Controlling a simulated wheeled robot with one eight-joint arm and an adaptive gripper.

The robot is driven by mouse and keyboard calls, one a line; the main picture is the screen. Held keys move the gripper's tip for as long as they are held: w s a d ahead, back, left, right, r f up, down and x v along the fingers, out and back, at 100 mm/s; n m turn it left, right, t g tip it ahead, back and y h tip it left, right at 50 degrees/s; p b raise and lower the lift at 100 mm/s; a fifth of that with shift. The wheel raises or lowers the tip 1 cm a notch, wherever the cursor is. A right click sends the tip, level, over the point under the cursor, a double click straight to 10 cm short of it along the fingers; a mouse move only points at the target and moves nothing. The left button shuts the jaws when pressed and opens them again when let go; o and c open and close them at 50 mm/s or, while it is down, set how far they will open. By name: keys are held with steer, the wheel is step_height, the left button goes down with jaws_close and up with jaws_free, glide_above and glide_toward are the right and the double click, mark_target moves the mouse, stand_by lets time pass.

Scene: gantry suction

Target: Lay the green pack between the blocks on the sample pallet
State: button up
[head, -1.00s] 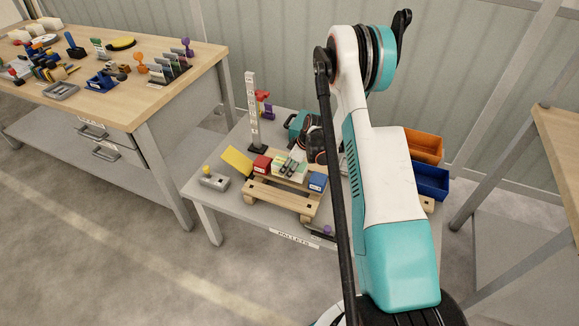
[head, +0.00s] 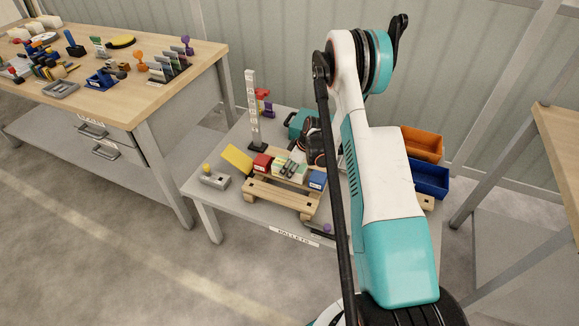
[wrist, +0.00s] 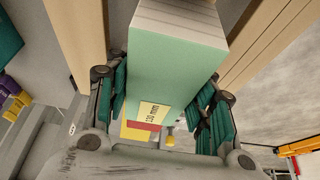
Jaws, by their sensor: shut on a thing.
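The green pack (head: 297,167) is pale green with a yellow label and shows large in the wrist view (wrist: 175,62). My gripper (head: 289,169) is shut on it, with dark green finger pads on both sides in the wrist view (wrist: 168,112). In the head view the pack is at the wooden sample pallet (head: 270,197), between the red block (head: 262,162) on the left and the blue block (head: 317,179) on the right. Whether its underside touches the pallet cannot be told. My fingers cover part of its front.
A yellow sloped plate (head: 237,159) and a grey box with a yellow button (head: 213,179) stand left of the pallet. A white marked post (head: 253,108) rises behind. Orange (head: 422,144) and blue (head: 430,180) bins stand right, beyond my arm.

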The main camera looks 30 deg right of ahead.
steer(key=shift+f, duration=0.2)
steer(key=o, duration=1.4)
steer(key=v, duration=1.2)
steer(key=shift+a, duration=0.1)
